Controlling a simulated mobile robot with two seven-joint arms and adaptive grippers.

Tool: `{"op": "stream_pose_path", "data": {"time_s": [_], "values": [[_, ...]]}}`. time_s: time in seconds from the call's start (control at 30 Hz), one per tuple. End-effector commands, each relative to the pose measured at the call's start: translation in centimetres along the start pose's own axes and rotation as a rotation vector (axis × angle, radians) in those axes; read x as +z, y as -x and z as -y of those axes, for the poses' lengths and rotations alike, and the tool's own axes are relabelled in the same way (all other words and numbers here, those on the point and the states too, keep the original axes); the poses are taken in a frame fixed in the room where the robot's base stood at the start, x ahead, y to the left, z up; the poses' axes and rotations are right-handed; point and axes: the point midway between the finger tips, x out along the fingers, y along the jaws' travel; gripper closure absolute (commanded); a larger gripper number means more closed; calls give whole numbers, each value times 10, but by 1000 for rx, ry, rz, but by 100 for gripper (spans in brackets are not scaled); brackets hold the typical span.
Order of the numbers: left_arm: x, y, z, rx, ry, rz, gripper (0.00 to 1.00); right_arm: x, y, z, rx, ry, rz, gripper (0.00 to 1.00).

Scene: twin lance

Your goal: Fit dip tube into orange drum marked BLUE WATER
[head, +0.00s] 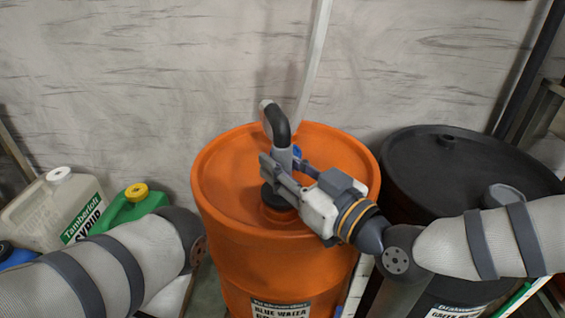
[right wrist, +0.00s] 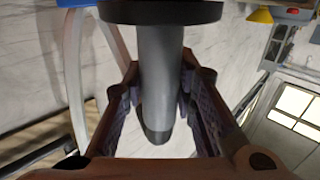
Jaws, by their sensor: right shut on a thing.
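The orange drum (head: 225,215) marked BLUE WATER stands upright in the middle of the head view. The dip tube (head: 281,155) has a grey shaft, a dark bent top and a black collar. My right gripper (head: 280,172) is shut on its grey shaft above the drum lid. The black collar is at the orange raised opening; I cannot tell if it is seated. No tube shows below it. In the right wrist view the grey shaft (right wrist: 160,75) runs between my fingers, with the black collar at the top edge. My left gripper is out of view.
A black drum (head: 440,165) with a grey cap stands close to the right of the orange one. A white jug (head: 45,212) and a green jug with a yellow cap (head: 137,192) stand at left.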

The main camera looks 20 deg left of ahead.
Motion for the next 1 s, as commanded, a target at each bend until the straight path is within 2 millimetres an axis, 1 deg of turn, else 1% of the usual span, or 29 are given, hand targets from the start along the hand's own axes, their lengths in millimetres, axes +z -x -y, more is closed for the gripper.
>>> {"op": "stream_pose_path", "data": {"time_s": [0.43,0.47,0.5,0.53,0.87,0.97,1.0], "values": [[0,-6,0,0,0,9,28,11,0,0,1,0,-2,100],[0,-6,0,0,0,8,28,10,0,0,1,1,-3,68],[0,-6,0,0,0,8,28,10,0,0,1,1,-3,59],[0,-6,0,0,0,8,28,10,0,0,1,1,-3,52],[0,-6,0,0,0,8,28,11,3,0,1,0,2,51],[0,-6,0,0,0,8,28,11,18,-1,1,-1,2,51],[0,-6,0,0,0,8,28,11,28,-1,2,-1,2,51]]}}
